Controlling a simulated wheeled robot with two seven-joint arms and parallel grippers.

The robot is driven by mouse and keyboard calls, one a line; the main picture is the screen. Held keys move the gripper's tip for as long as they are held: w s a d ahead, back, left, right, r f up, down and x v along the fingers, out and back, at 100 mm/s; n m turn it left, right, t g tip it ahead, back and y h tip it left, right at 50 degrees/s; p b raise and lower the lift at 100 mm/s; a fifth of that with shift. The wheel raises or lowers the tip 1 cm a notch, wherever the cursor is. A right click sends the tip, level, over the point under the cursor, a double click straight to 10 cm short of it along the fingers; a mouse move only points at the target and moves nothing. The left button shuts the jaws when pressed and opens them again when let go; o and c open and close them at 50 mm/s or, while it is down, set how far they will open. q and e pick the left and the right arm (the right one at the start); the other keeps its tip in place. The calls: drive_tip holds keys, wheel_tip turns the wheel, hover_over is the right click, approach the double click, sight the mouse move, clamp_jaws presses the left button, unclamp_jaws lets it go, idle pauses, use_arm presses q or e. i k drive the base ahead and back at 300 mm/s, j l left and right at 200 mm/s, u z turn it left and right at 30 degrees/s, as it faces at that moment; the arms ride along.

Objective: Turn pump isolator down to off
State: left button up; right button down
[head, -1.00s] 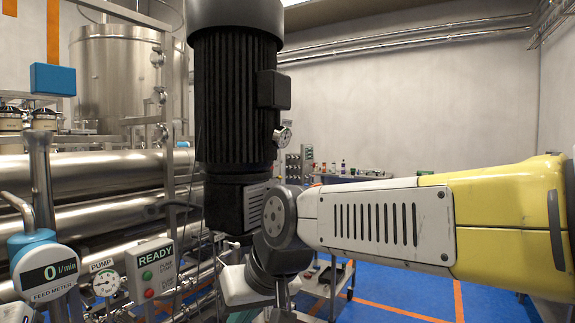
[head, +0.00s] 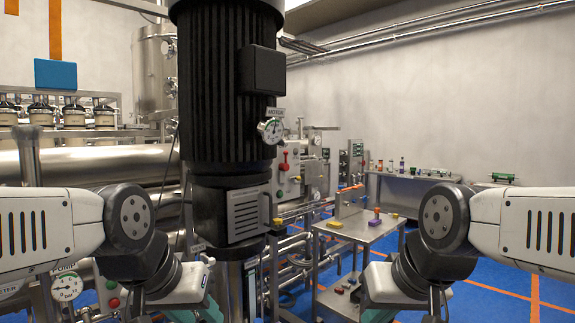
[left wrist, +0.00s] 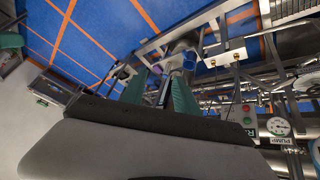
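A red lever handle (head: 284,160) stands up on a grey box beside the motor in the head view. It may be the pump isolator, but I cannot read its label. My left gripper (left wrist: 160,92) is open and empty in the left wrist view, its two teal fingers apart. In the head view only part of it shows at the lower left, well short of the red handle. My right gripper (head: 408,312) is mostly cut off at the bottom of the head view, so its opening is hidden.
The large black motor (head: 225,85) stands in the centre, between my left arm and the red handle. A steel cart (head: 360,226) with small items stands right of centre. A bench (head: 415,178) lies along the back wall. Blue floor shows at right.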

sight(285, 167)
drive_tip(key=i+l, duration=0.25)
drive_tip(key=i+l+u, duration=0.1)
drive_tip(key=i+l, duration=0.15)
drive_tip(key=l, duration=0.2)
drive_tip(key=i+l+u, duration=0.1)
drive_tip(key=i+l, duration=0.35)
drive_tip(key=l, duration=0.3)
drive_tip(key=i+l+u, duration=0.1)
drive_tip(key=i+l, duration=0.15)
drive_tip(key=l, duration=0.15)
drive_tip(key=i+l, duration=0.2)
drive_tip(key=l, duration=0.2)
drive_tip(key=u, duration=0.05)
